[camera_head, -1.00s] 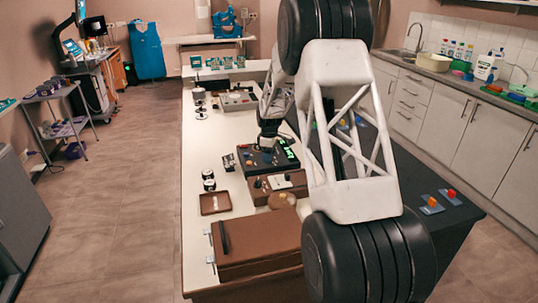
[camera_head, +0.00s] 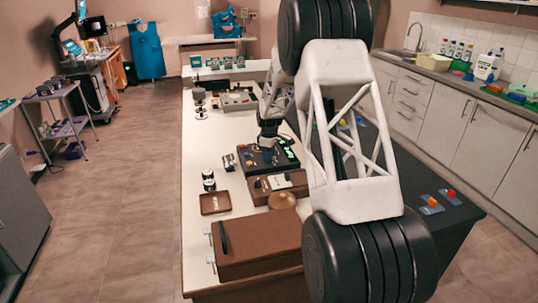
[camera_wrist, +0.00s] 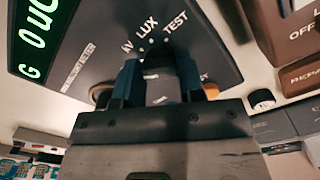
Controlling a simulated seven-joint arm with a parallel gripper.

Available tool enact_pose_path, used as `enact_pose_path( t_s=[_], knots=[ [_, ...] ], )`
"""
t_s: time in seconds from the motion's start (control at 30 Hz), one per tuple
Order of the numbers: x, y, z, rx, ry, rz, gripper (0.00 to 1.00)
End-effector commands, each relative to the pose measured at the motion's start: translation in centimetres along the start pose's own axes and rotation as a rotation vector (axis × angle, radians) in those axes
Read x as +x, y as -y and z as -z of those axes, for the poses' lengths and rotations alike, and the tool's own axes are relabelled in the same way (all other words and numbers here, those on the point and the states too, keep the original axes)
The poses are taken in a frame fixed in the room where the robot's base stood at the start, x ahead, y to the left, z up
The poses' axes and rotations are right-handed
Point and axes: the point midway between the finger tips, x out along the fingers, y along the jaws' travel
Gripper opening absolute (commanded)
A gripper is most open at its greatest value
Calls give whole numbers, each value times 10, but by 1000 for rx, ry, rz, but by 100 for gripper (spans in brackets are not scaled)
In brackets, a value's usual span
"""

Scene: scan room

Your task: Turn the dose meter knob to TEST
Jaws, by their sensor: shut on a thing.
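The dose meter (camera_head: 265,161) is a dark box with a lit green display, on the white table in the head view. In the wrist view its dark panel (camera_wrist: 95,50) fills the upper middle, with the words LUX and TEST printed above the fingers. My gripper (camera_wrist: 158,80) is down at the panel, its two dark blue fingers shut on the knob. The knob is mostly hidden between the fingers, and I cannot tell which mark it points at. In the head view my gripper (camera_head: 268,138) is over the meter, its fingertips hard to make out.
A brown instrument (camera_head: 279,186) stands close in front of the meter. A brown case (camera_head: 257,243) and a brown tray (camera_head: 215,203) lie nearer. Small dark-topped jars (camera_head: 209,180) stand to the left. The white tabletop's left strip is mostly clear.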

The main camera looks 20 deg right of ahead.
Motion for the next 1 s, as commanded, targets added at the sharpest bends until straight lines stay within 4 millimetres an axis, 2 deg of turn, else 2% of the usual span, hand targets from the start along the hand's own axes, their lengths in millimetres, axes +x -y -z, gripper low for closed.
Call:
enact_pose_path(
  t_s=[0.37, 1.0],
  knots=[
    [-1, 0, 0, 247, 0, -1, 12],
    [-1, 0, 1, 853, -1, -1, 12]
  ],
)
